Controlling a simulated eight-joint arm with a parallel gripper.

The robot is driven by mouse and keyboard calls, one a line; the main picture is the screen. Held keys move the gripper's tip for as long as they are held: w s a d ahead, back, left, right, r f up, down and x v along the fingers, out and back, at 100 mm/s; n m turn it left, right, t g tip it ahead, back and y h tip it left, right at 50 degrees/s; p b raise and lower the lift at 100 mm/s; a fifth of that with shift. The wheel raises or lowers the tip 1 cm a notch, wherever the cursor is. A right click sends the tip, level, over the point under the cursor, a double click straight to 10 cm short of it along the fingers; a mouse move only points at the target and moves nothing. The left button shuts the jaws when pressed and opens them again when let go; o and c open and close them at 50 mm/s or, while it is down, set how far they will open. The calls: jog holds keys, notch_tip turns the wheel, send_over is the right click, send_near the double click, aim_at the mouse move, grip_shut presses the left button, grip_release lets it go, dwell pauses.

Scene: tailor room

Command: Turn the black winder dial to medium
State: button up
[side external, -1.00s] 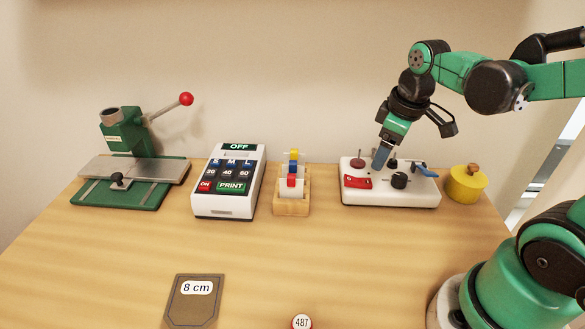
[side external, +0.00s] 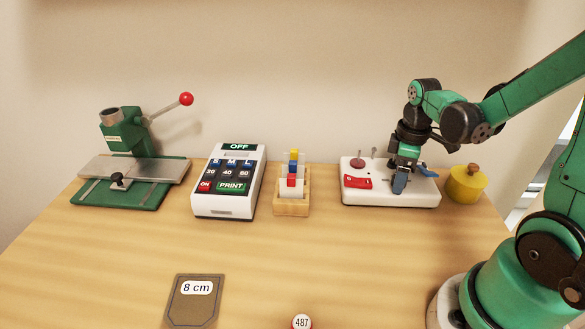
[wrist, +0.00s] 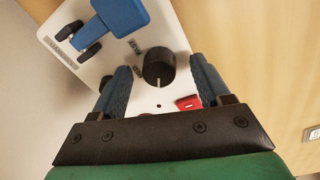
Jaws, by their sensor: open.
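The black dial (wrist: 158,68) sits on the white winder base (side external: 420,197). In the wrist view it is a round black knob with a pale pointer line toward the bottom of the picture. My gripper (wrist: 160,80) is open, with one blue finger on each side of the dial. I cannot tell if the fingers touch it.
On the base are a red switch (side external: 357,182), a dark red disc (side external: 357,163) and a blue lever (side external: 427,170). A yellow pot (side external: 466,184) stands close on the right. A card holder (side external: 291,205) and label printer (side external: 228,182) stand left. The front table is mostly clear.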

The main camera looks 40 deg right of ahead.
grip_shut()
jog(key=shift+m, duration=0.4)
jog(key=m, duration=0.4)
jog(key=shift+m, duration=0.4)
jog(key=m, duration=0.5)
jog(key=shift+w+m, duration=0.1)
jog(key=shift+m, duration=0.3)
jog(key=shift+g, duration=0.3)
grip_release()
